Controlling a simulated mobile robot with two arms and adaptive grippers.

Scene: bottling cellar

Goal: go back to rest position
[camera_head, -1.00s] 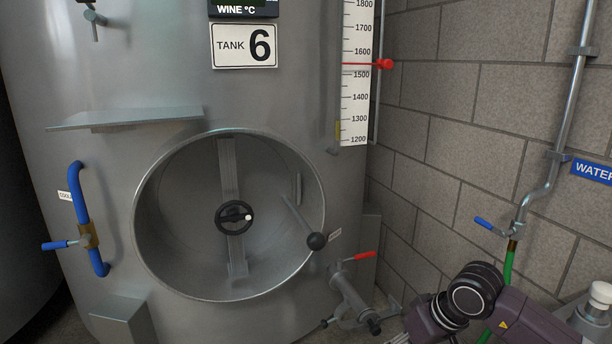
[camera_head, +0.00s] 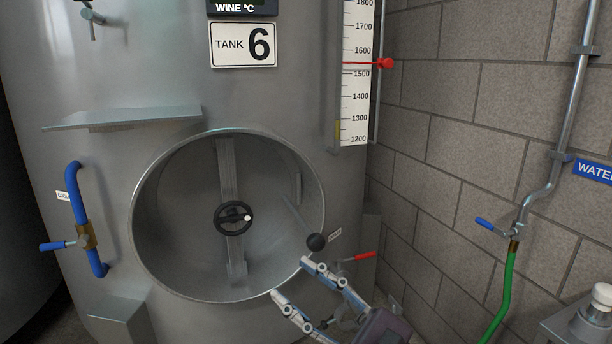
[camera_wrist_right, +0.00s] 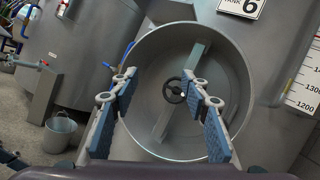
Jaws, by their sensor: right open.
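My right gripper (camera_head: 290,277) is in the head view at the lower right rim of the tank's round manway (camera_head: 142,262). Its two fingers are spread and nothing is between them. In the right wrist view the same gripper (camera_wrist_right: 162,92) is open, with the manway's black handwheel (camera_wrist_right: 174,91) showing beyond and between the fingers. The handwheel also shows in the head view (camera_head: 233,218). I cannot tell whether a finger touches the rim. My left gripper is in neither view.
A black ball-ended lever (camera_head: 316,241) and a red-handled valve (camera_head: 364,256) are close to my right gripper. A steel shelf (camera_head: 125,118) juts from the tank. A green hose (camera_head: 507,290) hangs by the block wall. A bucket (camera_wrist_right: 62,132) stands on the floor.

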